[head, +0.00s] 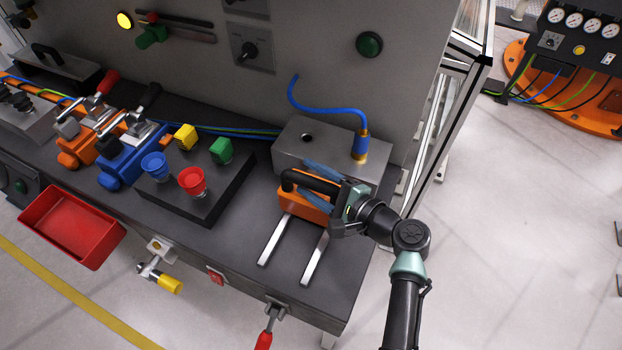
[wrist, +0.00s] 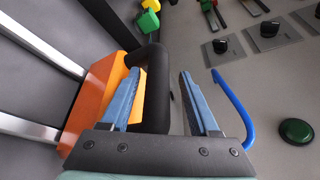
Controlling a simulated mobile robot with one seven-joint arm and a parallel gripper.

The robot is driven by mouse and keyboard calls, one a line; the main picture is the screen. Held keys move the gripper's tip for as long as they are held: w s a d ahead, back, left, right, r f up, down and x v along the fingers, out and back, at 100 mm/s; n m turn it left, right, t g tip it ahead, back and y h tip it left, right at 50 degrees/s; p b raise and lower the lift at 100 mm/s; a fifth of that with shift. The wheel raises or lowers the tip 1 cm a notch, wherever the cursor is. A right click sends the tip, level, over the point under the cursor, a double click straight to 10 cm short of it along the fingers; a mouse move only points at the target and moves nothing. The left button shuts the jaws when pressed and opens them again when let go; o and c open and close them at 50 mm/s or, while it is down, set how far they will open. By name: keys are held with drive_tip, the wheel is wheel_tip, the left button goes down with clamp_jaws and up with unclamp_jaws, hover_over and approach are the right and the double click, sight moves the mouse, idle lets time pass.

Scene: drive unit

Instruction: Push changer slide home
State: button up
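The changer slide is an orange block (head: 300,202) with a black bar handle (head: 309,183) on top. It sits on two pale rails (head: 281,236) close to the grey block (head: 290,150); my gripper hides whether they touch. The orange block also shows in the wrist view (wrist: 88,98). My gripper (head: 318,178) is at the handle, its two blue fingers apart. In the wrist view, the black handle (wrist: 157,85) appears between the fingers, nearer the left one, with a clear gap to the right finger.
A blue hose with a brass fitting (head: 360,147) rises from the grey block. A black box with coloured buttons (head: 205,200) stands to the left. A grey panel wall (head: 320,50) is behind. The front parts of the rails are bare.

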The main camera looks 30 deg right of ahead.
drive_tip(key=shift+s+a, duration=0.1)
drive_tip(key=v, duration=1.3)
drive_tip(key=shift+b, duration=0.35)
drive_tip(key=w+a+r+n+h, duration=0.2)
drive_tip(key=w+r+n, duration=0.35)
drive_tip(key=r, duration=0.25)
drive_tip(key=w+a+r+n+h, duration=0.1)
drive_tip(key=w+a+r+n, duration=0.25)
drive_tip(key=w+r, duration=0.4)
drive_tip(key=w+a+r+n+t+h+p, duration=0.1)
drive_tip(key=a+r+n+t, duration=0.15)
drive_tip(key=r, duration=0.65)
drive_tip(key=w+a+r+n+t+h, duration=0.1)
drive_tip(key=a+r+n+t, duration=0.2)
drive_tip(key=r, duration=0.6)
drive_tip(key=s+a+r+n+t, duration=0.2)
drive_tip(key=s+a+r, duration=0.2)
drive_tip(key=r, duration=0.3)
drive_tip(key=s+a+r+n+t, duration=0.2)
drive_tip(key=s+a+r, duration=0.2)
drive_tip(key=r, duration=0.4)
drive_tip(key=s+a+r+n+t+p, duration=0.1)
drive_tip(key=s+a+r+n+t, duration=0.1)
drive_tip(key=s+a+r, duration=0.3)
wheel_tip(320, 180, up, 2)
drive_tip(key=shift+s+r+t, duration=0.15)
drive_tip(key=shift+r+t, duration=0.05)
drive_tip(key=shift+t, duration=0.35)
